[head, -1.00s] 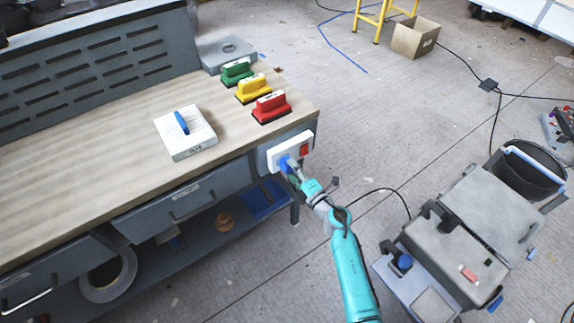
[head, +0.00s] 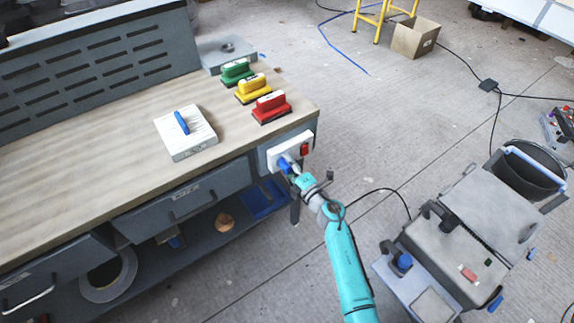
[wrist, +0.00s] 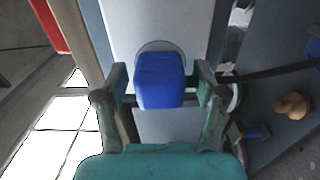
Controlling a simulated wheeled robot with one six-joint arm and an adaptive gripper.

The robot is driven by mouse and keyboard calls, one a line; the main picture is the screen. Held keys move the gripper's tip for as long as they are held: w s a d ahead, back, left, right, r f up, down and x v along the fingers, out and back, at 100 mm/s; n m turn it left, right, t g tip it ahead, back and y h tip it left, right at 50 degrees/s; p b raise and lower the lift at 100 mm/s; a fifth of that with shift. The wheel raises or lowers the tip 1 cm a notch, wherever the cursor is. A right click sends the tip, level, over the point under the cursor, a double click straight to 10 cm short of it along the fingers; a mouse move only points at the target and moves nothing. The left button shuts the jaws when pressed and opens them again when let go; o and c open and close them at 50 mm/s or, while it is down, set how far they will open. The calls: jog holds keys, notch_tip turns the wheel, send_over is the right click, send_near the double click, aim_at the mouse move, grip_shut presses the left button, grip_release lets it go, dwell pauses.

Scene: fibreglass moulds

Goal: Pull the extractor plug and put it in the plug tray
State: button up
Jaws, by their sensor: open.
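The blue extractor plug (head: 284,164) sits in a white socket box (head: 276,155) on the end of the workbench. It also shows in the wrist view (wrist: 160,80), in front of a pale surface. My gripper (head: 291,170) is at the plug. In the wrist view my gripper's (wrist: 159,78) two fingers are apart, one on each side of the plug, with narrow gaps showing. A grey tray-like block (head: 213,62) with a round recess lies at the bench's far corner. I cannot tell whether it is the plug tray.
Green (head: 237,73), yellow (head: 253,89) and red (head: 271,107) hand blocks stand on the bench. A white block with a blue handle (head: 203,131) lies nearby. A blue item (head: 262,202) rests on the lower shelf. A grey machine (head: 449,250) stands right of my arm.

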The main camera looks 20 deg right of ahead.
dwell(0.4)
grip_shut()
jog(key=shift+v, duration=2.95)
